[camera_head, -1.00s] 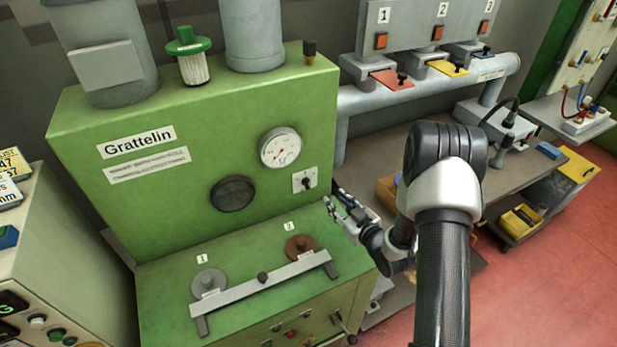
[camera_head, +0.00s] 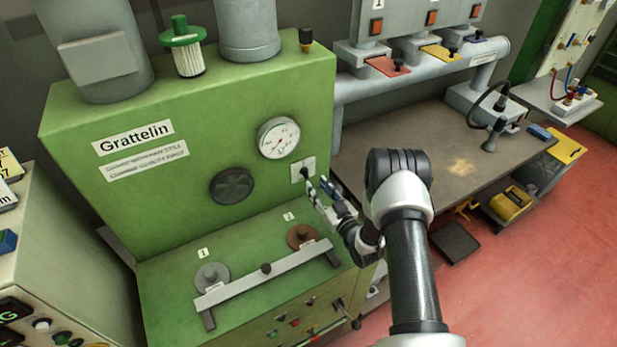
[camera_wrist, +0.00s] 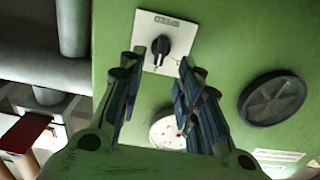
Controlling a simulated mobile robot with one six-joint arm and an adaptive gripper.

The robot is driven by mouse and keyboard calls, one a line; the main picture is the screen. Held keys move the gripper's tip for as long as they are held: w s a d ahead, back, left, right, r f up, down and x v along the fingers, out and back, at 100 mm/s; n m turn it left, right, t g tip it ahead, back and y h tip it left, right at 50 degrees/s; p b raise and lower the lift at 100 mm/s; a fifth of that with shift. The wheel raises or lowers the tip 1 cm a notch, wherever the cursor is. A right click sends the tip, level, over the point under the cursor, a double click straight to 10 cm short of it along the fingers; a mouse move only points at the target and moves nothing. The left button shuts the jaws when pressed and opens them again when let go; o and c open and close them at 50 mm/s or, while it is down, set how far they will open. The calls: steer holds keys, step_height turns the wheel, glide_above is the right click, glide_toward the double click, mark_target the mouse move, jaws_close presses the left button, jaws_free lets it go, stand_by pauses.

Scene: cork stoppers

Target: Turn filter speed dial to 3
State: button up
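The dial is a small black knob (camera_wrist: 161,46) on a white square plate (camera_wrist: 180,29) on the green machine's upright front; its label is too small to read. The plate (camera_head: 297,176) also shows in the head view, right of the round gauge. My gripper (camera_head: 319,188) is just in front of the plate, at its lower right. In the wrist view my gripper (camera_wrist: 160,68) is open, with one finger on each side of the knob in the picture. No grip on the knob shows. Whether the fingertips touch the plate cannot be told.
A gauge (camera_head: 278,138) and a dark round vent (camera_head: 232,186) are on the same panel. A grey bar (camera_head: 265,276) and two round discs lie on the ledge below. A workbench (camera_head: 420,150) stands to the right.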

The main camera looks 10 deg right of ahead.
mark_target(308, 174)
steer(key=x, duration=0.6)
steer(key=shift+w+a+b, duration=0.1)
steer(key=shift+w+b, duration=0.25)
steer(key=shift+c, duration=0.6)
steer(key=c, duration=0.6)
steer(key=shift+m+b, duration=0.3)
steer(key=m+b, duration=0.3)
steer(key=m, duration=0.2)
steer(key=shift+f+m, duration=0.1)
steer(key=shift+m, duration=0.2)
steer(key=m+b, duration=0.3)
steer(key=m, duration=0.2)
steer(key=shift+m, duration=0.3)
steer(key=shift+w, duration=0.1)
